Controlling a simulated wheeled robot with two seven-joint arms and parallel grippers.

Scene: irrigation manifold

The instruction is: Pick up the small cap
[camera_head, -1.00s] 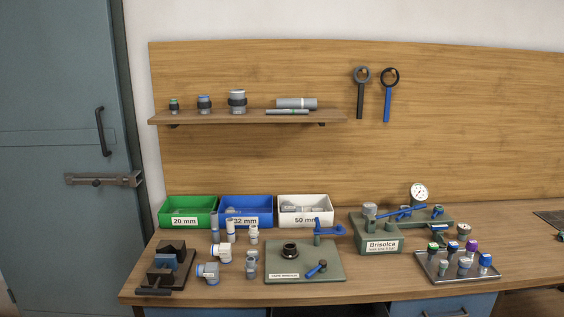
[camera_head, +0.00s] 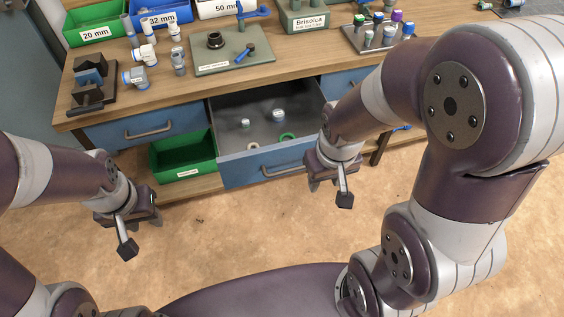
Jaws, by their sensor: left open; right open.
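An open drawer (camera_head: 230,172) under the bench holds a few small parts. Two small grey-white capped pieces, one at the left (camera_head: 245,123) and one further back (camera_head: 278,115), stand on its floor. A white ring-like piece (camera_head: 253,145) and a green ring-like piece (camera_head: 287,137) lie nearer its front. Which one is the small cap I cannot tell. My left gripper (camera_head: 139,234) is open and empty, left of the drawer and in front of the bench.
A green bin (camera_head: 183,158) sits on the low shelf left of the drawer. On the bench are a clamp block (camera_head: 92,84), pipe fittings (camera_head: 139,76), a green work plate (camera_head: 225,60) and a tray of coloured caps (camera_head: 378,41). Floor before the bench is clear.

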